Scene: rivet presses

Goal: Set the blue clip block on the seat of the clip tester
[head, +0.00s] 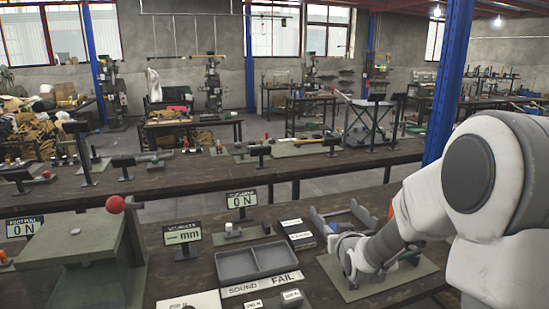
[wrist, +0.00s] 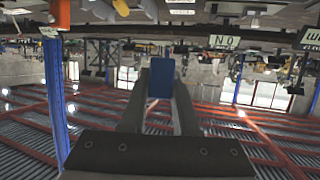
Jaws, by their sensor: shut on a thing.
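My gripper (wrist: 160,98) is shut on the blue clip block (wrist: 161,78), whose flat blue face shows between the fingertips in the wrist view. The wrist picture is upside down, and the block is clear of any surface there. In the head view my arm's end reaches low over the right part of the near bench; the fingers and the block cannot be made out. A readout with 0 N (head: 241,199) stands behind a small pale fixture (head: 233,232) on a green plate. I cannot tell for certain which station is the clip tester; its seat is not clear.
A grey two-compartment tray (head: 282,275) with SOUND and FAIL labels sits mid-bench. A large green-grey stand with a red ball lever (head: 115,204) is at left. An mm readout (head: 182,234) stands between them. A grey fixture (head: 360,215) is close to my arm.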

